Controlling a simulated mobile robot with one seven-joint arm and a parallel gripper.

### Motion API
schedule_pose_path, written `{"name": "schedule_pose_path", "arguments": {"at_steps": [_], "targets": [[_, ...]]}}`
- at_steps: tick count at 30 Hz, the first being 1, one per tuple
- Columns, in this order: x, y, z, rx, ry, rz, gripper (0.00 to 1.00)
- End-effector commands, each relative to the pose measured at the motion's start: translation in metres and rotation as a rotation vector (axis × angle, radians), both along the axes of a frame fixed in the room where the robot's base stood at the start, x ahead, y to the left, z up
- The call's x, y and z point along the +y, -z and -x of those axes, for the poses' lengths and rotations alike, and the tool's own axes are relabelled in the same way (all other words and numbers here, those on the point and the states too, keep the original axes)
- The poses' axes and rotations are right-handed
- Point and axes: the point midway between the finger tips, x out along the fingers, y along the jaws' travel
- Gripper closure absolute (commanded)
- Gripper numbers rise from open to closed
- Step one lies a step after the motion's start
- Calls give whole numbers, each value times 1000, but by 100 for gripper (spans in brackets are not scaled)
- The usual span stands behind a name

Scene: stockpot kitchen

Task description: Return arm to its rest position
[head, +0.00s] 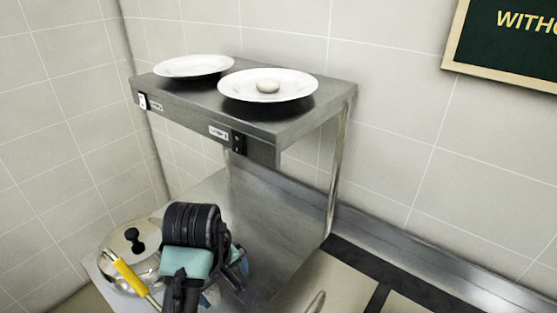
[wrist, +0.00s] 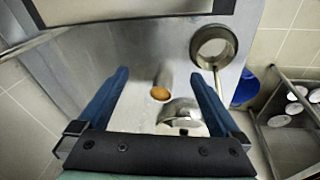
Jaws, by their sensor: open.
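My gripper (wrist: 159,73) is open in the wrist view, its two blue fingers wide apart with nothing held between them. It points down over a steel counter (wrist: 75,60). In the head view my arm's dark wrist stands at the lower left above the counter, and the fingers are mostly hidden behind it.
Below the fingers are a small orange-brown round thing (wrist: 160,93) and a shiny metal lid (wrist: 181,112). A round pan (wrist: 213,47) lies ahead. A steel shelf (head: 210,103) holds two white plates, an empty one (head: 194,65) and one (head: 240,88) bearing a pale round thing (head: 268,87).

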Motion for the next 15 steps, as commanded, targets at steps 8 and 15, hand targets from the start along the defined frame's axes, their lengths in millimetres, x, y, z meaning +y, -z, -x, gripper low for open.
{"name": "schedule_pose_path", "arguments": {"at_steps": [8,15], "targets": [[-79,-94,-60,-526,311,-98,0],[-107,-202,-60,-973,464,-348,0]]}}
